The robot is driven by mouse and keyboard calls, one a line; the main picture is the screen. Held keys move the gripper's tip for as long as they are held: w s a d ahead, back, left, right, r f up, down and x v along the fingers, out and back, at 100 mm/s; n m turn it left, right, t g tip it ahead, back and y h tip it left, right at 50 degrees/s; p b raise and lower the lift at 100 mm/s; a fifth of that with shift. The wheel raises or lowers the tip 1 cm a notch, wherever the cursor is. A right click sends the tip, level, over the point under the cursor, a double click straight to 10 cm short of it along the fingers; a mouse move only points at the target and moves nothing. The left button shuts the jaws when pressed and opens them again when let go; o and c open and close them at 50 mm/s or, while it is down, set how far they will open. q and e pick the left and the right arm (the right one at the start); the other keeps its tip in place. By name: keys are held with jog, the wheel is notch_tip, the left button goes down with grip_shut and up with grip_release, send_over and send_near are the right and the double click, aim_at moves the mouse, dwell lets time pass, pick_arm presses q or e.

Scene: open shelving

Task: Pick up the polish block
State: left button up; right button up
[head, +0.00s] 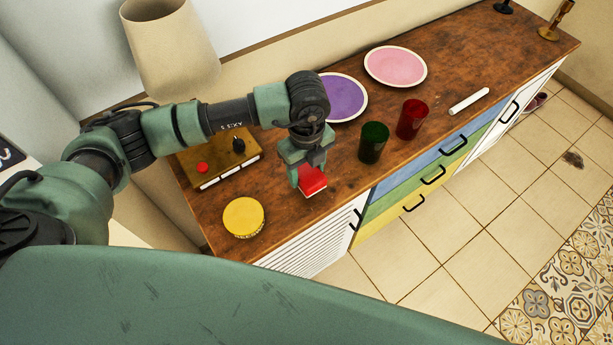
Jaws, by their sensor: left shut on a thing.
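The polish block appears as a small red block (313,182) with a pale lower edge, near the front edge of the wooden sideboard top (285,205). My left gripper (309,170) points down from above and is shut on the red block. Its fingers cover the block's back part. I cannot tell whether the block touches the wood or is just above it. My right gripper is not in view.
A green cup (373,143) and a red cup (411,119) stand right of the block. A yellow round tin (243,217) is at the left, with a box with knobs (218,165) behind. Purple (344,98) and pink (396,66) plates lie farther back.

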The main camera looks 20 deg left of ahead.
aim_at(306, 171)
pick_arm(q)
notch_tip(306, 171, up, 17)
jog(key=b, duration=0.2)
jog(key=shift+f, duration=0.15)
